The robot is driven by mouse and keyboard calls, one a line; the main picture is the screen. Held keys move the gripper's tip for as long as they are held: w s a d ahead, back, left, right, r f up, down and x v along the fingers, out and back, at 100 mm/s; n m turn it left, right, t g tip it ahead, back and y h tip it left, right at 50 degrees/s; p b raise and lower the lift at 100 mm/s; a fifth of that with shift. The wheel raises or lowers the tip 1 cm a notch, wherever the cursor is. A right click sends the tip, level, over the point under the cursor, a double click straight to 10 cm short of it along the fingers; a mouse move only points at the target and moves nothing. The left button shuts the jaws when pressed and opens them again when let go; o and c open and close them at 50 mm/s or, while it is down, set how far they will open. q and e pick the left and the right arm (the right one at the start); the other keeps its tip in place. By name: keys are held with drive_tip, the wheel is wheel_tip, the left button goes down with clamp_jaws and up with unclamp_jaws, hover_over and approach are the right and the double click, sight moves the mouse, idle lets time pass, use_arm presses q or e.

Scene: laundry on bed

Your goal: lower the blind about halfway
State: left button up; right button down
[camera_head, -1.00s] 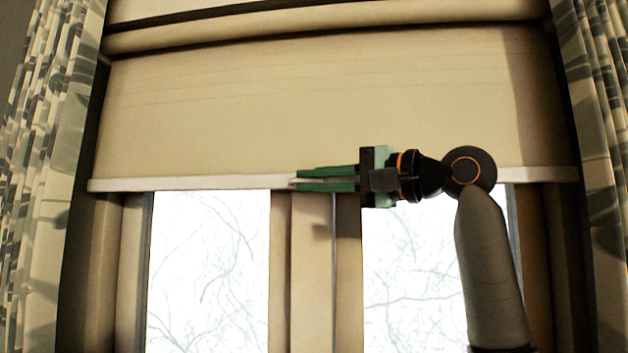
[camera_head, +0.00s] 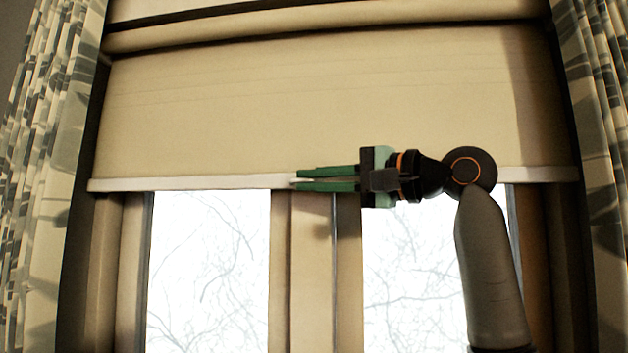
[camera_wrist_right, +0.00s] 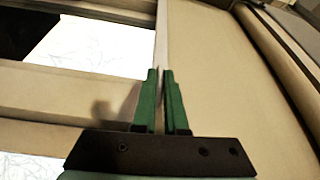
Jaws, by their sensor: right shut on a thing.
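The beige blind (camera_head: 300,100) hangs over the upper part of the window, with a white bottom bar (camera_head: 200,183) along its lower edge. The bar runs level across the window. My right gripper (camera_head: 295,180) is shut on the bar near its middle, with its green fingers above and below it. In the right wrist view the bar (camera_wrist_right: 161,40) runs between the two green fingertips (camera_wrist_right: 160,75), with the blind's cloth (camera_wrist_right: 215,80) to the right. My left gripper is not in view.
Patterned curtains hang at the left (camera_head: 40,180) and right (camera_head: 600,130) of the window. Below the bar are bare window panes (camera_head: 208,270) and a beige centre frame (camera_head: 312,290). A roll or fold (camera_head: 320,22) crosses the top.

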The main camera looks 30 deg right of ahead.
use_arm(q)
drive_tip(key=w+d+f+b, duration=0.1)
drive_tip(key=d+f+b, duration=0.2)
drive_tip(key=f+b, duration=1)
drive_tip(key=b, duration=0.3)
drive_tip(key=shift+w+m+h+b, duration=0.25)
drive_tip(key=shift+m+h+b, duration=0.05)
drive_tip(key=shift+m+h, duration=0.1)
use_arm(e)
wheel_tip(320, 180, down, 22)
drive_tip(key=shift+f, duration=0.25)
drive_tip(key=c, duration=1)
unclamp_jaws()
drive_tip(key=shift+o, duration=0.2)
use_arm(q)
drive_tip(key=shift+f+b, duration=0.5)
drive_tip(key=shift+b, duration=0.1)
use_arm(e)
drive_tip(key=v, duration=1.2)
drive_tip(key=shift+s, duration=0.25)
